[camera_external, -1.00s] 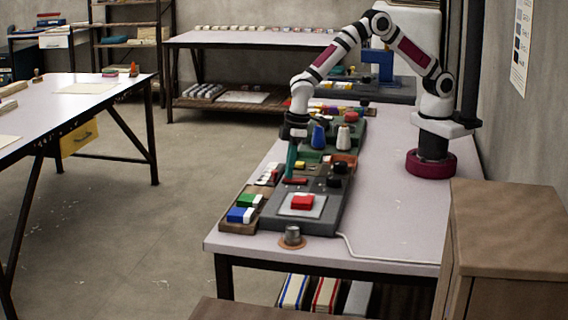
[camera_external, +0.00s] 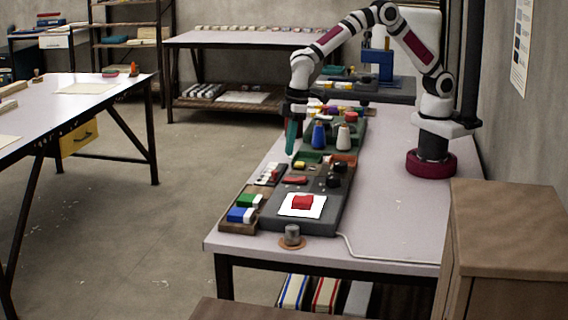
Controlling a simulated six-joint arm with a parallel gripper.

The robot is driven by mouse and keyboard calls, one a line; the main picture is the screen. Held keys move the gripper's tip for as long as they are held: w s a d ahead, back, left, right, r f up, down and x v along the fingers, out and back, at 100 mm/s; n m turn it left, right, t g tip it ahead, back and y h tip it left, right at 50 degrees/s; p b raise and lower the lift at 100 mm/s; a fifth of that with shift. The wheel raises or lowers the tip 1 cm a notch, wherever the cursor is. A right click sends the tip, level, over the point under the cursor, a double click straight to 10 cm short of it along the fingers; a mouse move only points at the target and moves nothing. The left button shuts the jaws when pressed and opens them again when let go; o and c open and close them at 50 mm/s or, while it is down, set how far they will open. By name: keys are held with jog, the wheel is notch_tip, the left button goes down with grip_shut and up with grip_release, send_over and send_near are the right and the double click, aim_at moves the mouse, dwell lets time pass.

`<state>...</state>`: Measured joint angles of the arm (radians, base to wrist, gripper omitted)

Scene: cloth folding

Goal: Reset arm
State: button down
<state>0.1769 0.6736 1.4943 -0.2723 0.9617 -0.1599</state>
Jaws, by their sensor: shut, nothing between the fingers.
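My arm (camera_external: 328,42) stands on its dark red base at the right of the table and reaches left. My gripper (camera_external: 290,152) points down with its teal fingers shut and empty, above the left side of the grey board. A small red item (camera_external: 302,202), block-like or a folded cloth, lies on a bright white square (camera_external: 287,211) on the grey board (camera_external: 318,226). The gripper is behind it and above it, apart from it.
A tray with green and blue items (camera_external: 246,202) lies at the table's left edge. A metal knob (camera_external: 292,236) is at the front. The table's right side (camera_external: 390,205) is clear.

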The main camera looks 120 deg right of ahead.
dwell(0.3)
jog(key=s+a+r, duration=0.5)
jog(key=s+r, duration=0.3)
jog(key=s, duration=0.3)
jog(key=s+a+r+m+g+y, duration=0.1)
jog(key=s+a, duration=0.2)
jog(key=s, duration=0.9)
jog(key=s+a+m+g+y, duration=0.1)
jog(key=s+a, duration=0.3)
jog(key=s, duration=0.8)
jog(key=shift+s+a+r+m, duration=0.2)
jog(key=shift+s+r+m, duration=0.1)
jog(key=shift+r, duration=0.05)
